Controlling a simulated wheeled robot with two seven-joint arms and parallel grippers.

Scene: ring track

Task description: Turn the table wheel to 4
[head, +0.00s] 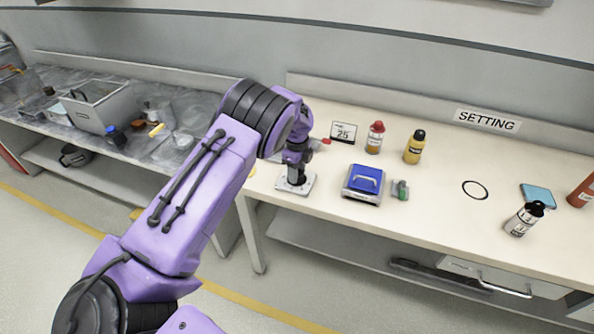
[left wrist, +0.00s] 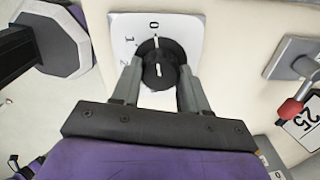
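The table wheel is a black round knob (left wrist: 158,66) on a white plate (left wrist: 186,32), seen in the left wrist view. The figures 0, 1 and 2 show on the plate. A white mark on the wheel points at the 0. My left gripper (left wrist: 160,68) has one finger on each side of the wheel; whether the fingers press on it I cannot tell. In the head view my left gripper (head: 296,178) points down over the white plate (head: 282,184) at the left end of the table, hiding the wheel. My right gripper is in neither view.
Behind stand a "25" sign (head: 344,132) and a red-handled part (head: 325,141), close to the gripper's right. A blue device (head: 363,180), a red-capped bottle (head: 375,138) and a yellow bottle (head: 414,147) stand to the right.

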